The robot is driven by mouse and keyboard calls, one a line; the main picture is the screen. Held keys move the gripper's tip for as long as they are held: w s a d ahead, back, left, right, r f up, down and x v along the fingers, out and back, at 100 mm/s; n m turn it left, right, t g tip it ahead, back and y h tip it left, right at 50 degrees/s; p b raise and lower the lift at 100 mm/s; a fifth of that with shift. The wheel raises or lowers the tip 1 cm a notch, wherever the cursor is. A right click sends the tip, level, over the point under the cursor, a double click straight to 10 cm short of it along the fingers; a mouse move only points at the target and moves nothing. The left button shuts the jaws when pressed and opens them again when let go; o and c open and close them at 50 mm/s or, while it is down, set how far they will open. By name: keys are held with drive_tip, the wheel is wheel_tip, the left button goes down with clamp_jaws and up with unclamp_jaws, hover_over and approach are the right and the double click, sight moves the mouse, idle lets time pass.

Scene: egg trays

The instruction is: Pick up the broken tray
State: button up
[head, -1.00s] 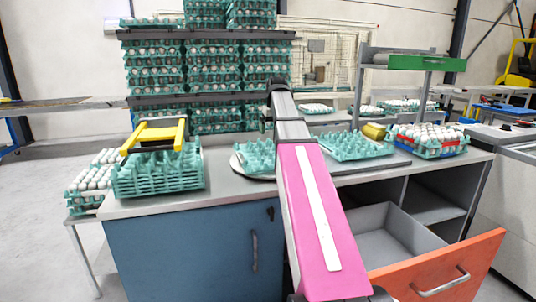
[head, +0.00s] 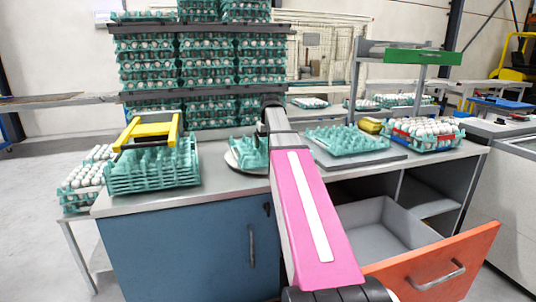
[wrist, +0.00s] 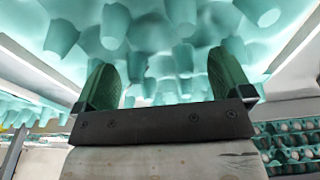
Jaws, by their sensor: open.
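My arm hides the gripper in the head view.
A stack of teal trays (head: 152,172) with a yellow frame (head: 148,133) stands at the counter's left. A tray of eggs (head: 425,132) stands at the right. An open orange-fronted drawer (head: 435,265) juts out below. Stacked egg shelves rise behind.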

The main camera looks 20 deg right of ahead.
drive_tip(key=shift+w+f, duration=0.15)
drive_tip(key=shift+f, duration=0.8)
drive_tip(key=c, duration=1.2)
drive_tip(key=shift+r, duration=0.15)
